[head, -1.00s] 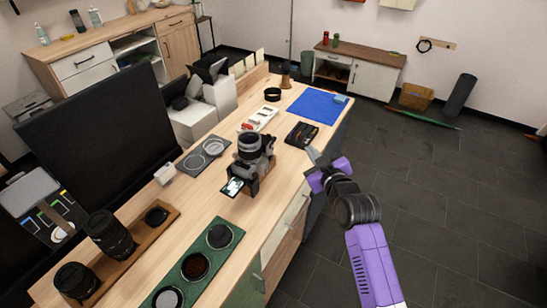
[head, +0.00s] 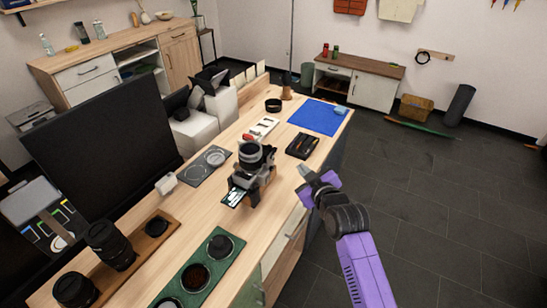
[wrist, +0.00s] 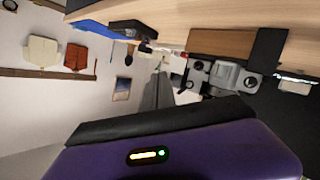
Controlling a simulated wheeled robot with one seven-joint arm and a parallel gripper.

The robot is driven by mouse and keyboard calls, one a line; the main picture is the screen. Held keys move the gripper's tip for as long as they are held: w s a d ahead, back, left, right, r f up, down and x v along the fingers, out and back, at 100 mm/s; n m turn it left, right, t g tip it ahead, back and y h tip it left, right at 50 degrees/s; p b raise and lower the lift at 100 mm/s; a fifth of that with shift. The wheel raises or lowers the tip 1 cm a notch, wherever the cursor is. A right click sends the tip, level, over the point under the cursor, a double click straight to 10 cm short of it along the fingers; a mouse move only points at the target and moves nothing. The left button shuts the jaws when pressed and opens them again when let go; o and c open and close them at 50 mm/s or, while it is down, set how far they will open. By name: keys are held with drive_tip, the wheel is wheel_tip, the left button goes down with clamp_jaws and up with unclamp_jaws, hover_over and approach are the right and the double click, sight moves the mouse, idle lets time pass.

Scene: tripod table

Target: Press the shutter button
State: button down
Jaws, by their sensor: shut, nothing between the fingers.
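The camera (head: 250,165) stands on the wooden table, a grey and black body with its lens facing upward and a flip-out screen at its front left. It also shows turned on its side in the wrist view (wrist: 225,78). The shutter button is too small to make out. My gripper (head: 303,170) is shut and empty, to the right of the camera and apart from it, by the table's right edge. In the wrist view the dark fingers (wrist: 158,97) point toward the camera's side of the scene.
The wooden table (head: 225,205) holds a green tray with round filters (head: 222,273), a lens holder (head: 150,243), a black case (head: 302,145) and a blue mat (head: 318,117). A large dark monitor (head: 100,135) stands at left.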

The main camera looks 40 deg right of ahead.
sight(272, 157)
drive_tip(key=w+a+b, duration=0.1)
drive_tip(key=w+a, duration=0.1)
drive_tip(key=w, duration=0.4)
drive_tip(key=shift+w+a, duration=0.1)
drive_tip(key=shift+a, duration=0.05)
idle(2.0)
drive_tip(key=shift+w+a, duration=0.1)
drive_tip(key=shift+w, duration=0.2)
drive_tip(key=shift+w, duration=0.25)
idle(0.5)
drive_tip(key=shift+s, duration=0.1)
drive_tip(key=shift+s+d, duration=0.2)
drive_tip(key=shift+s, duration=0.4)
